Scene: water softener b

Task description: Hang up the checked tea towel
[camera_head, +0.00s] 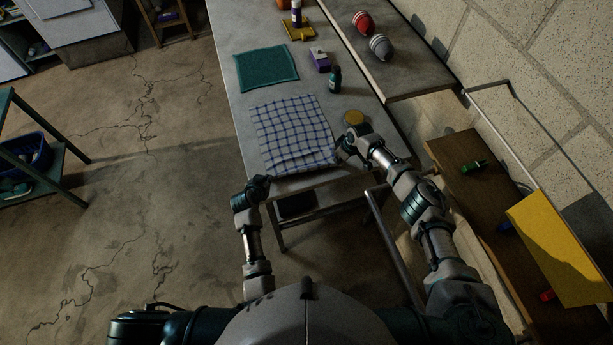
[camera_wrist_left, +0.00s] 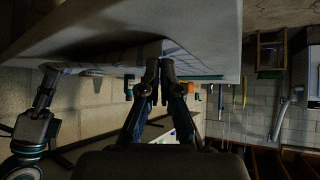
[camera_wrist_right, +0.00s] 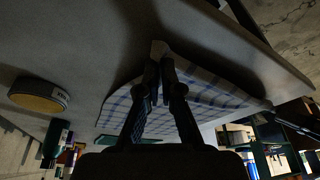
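The white tea towel with blue checks (camera_head: 295,130) lies spread on the grey worktop (camera_head: 236,70), at its near end. My left gripper (camera_head: 263,181) is at the towel's near left corner. In the left wrist view its fingers (camera_wrist_left: 166,68) are closed together with the towel's edge at their tips. My right gripper (camera_head: 345,152) is at the near right corner. In the right wrist view its fingers (camera_wrist_right: 161,62) are closed with a pale bit of cloth at the tips, joined to the checked towel (camera_wrist_right: 205,95). The exact pinch is partly hidden by the fingers.
A yellow-topped tin (camera_head: 354,118) stands close beside my right gripper. A green cloth (camera_head: 266,68), a purple box (camera_head: 320,60) and a dark bottle (camera_head: 335,80) are further back. A metal bar (camera_head: 395,245) runs beside my right arm; another rail (camera_head: 505,135) is along the wall.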

